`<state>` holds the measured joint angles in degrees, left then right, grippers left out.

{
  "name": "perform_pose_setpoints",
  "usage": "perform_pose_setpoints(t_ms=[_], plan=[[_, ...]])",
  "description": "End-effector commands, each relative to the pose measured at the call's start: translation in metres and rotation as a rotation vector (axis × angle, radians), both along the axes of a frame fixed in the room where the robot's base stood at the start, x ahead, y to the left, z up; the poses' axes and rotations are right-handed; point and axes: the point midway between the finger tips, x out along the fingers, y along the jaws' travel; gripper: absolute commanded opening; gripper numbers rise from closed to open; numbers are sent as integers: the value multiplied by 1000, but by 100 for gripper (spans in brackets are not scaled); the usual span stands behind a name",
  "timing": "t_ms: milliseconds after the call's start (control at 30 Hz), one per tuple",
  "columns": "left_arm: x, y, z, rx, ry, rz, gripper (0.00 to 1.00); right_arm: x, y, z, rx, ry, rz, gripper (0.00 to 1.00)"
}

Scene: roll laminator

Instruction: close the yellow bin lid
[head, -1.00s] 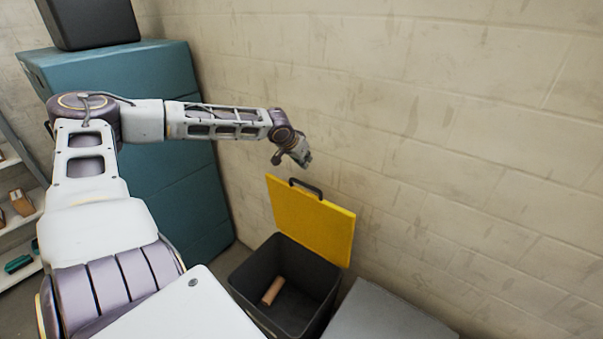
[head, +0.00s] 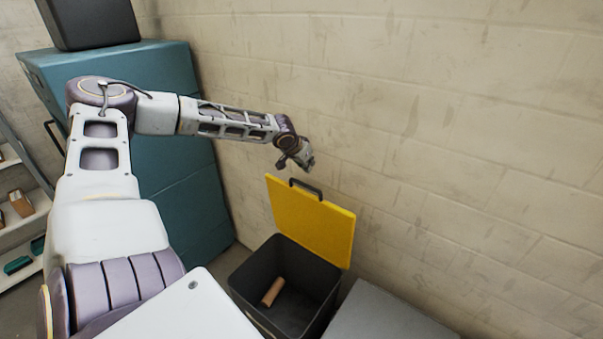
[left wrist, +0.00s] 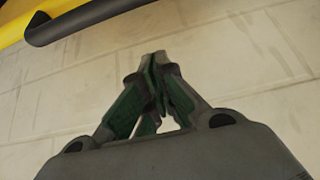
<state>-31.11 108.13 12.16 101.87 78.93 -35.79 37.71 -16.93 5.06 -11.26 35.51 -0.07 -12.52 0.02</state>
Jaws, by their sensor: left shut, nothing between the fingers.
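The yellow lid (head: 312,222) stands open, tilted up at the back of the dark bin (head: 262,262), close to the wall. A black handle (head: 306,188) sits on its upper edge. My left gripper (head: 308,164) is just above the lid's top edge, near the handle and the wall, apart from both. In the left wrist view my left gripper (left wrist: 156,62) is shut with nothing in it; the yellow lid edge (left wrist: 12,27) and black handle (left wrist: 85,20) show at the top left. My right gripper is not in view.
A brown cylinder (head: 273,291) lies inside the bin. A grey box top (head: 385,318) is right of the bin. A teal cabinet (head: 165,130) stands at the left, with shelves (head: 22,215) beyond. The block wall (head: 450,130) is close behind the lid.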

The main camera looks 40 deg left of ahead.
Motion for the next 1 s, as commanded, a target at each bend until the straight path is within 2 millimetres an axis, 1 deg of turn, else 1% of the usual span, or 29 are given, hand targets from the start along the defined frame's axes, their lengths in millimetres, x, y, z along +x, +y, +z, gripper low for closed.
perform_pose_setpoints(t_ms=[167,367,767,1000], plan=[[-8,0,0,-3,0,3,0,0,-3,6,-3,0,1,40],[-18,-2,-3,-4,0,1,0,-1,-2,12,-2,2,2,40],[-35,-4,-8,-4,1,2,0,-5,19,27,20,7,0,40],[-38,-4,-10,-2,1,0,0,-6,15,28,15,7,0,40]])
